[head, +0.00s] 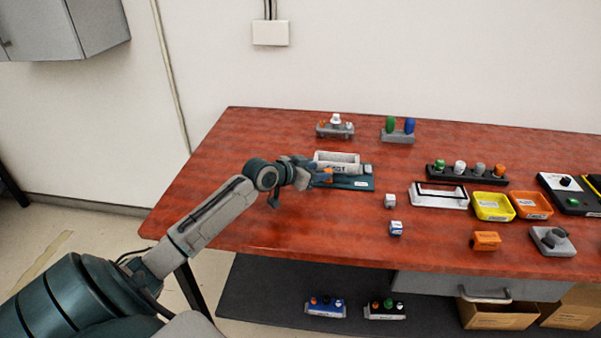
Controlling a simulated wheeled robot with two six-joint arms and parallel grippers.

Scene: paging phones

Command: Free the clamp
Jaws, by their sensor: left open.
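A teal base plate (352,183) with a white label lies on the red-brown table. A light grey block (337,157) with dark lettering stands on it, and a small grey piece (368,169) sits at its right end. I cannot tell for certain which part is the clamp. My right gripper is not in view.
Farther right are a white tray (438,203), a yellow bin (492,214), an orange bin (530,211) and a black rack (450,177) of coloured knobs. The table's front left is clear.

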